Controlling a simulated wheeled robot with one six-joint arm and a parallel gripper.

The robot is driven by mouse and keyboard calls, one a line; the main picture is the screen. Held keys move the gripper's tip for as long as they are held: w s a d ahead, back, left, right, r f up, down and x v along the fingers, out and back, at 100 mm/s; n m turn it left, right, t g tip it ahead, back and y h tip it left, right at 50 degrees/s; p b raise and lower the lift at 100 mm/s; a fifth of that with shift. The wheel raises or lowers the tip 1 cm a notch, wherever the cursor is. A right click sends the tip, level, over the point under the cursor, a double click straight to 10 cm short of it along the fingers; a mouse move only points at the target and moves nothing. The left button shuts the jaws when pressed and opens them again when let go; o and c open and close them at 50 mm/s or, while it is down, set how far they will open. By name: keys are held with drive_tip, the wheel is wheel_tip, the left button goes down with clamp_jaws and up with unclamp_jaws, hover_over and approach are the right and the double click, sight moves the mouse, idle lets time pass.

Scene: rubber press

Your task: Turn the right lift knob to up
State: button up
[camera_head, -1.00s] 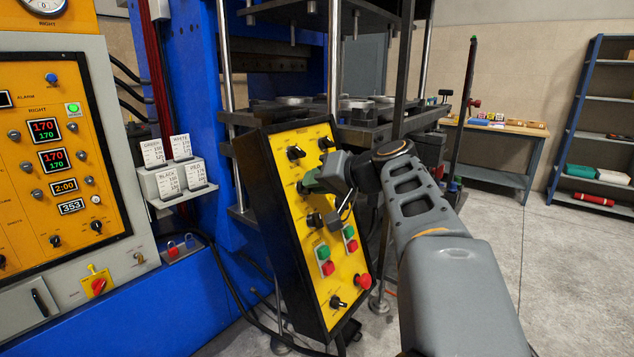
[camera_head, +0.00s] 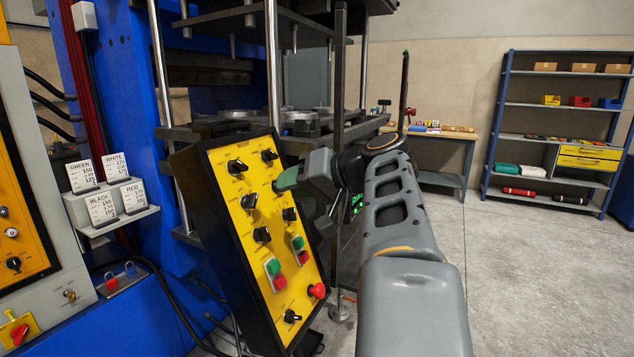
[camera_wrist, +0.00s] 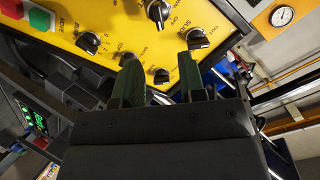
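The yellow control panel (camera_head: 224,205) in a black slanted box is headed RIGHT and carries several black knobs. In the head view a left-column knob (camera_head: 249,201) is clear of my gripper, and a right-column knob (camera_head: 289,214) sits just below it. The small labels are too blurred to tell which knob is lift. My gripper (camera_head: 285,180) is in front of the panel's right edge, hiding part of it. In the wrist view its green fingers (camera_wrist: 159,62) are spread apart with nothing held. A black knob (camera_wrist: 161,76) shows between them; I cannot tell how far beyond.
Green and red buttons (camera_head: 279,283) and a red mushroom button (camera_head: 317,290) lie lower on the panel. The blue press frame (camera_head: 110,60) stands behind. A card holder (camera_head: 138,215) is at left. A workbench (camera_head: 450,140) and shelving (camera_head: 500,120) stand at the right, with open floor before them.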

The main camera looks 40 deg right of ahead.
drive_tip(key=shift+v, duration=2.55)
wheel_tip(320, 180, down, 17)
drive_tip(key=d+m+g+h+p, duration=0.1)
drive_tip(key=m+g+h+p, duration=0.1)
drive_tip(key=m+g+h, duration=0.3)
drive_tip(key=s+a+f+n+g+p, duration=0.1)
drive_tip(key=a+f+n, duration=0.3)
drive_tip(key=a, duration=0.4)
drive_tip(key=s+a+f+n+g+h+p, duration=0.1)
drive_tip(key=s+a+f+n+g+p, duration=0.1)
drive_tip(key=a+f+n, duration=0.3)
drive_tip(key=shift+s+a+g+p, duration=0.3)
drive_tip(key=shift+s+a+p, duration=0.5)
drive_tip(key=shift+a, duration=1.25)
drive_tip(key=shift+w, duration=0.1)
drive_tip(key=shift+c, duration=0.4)
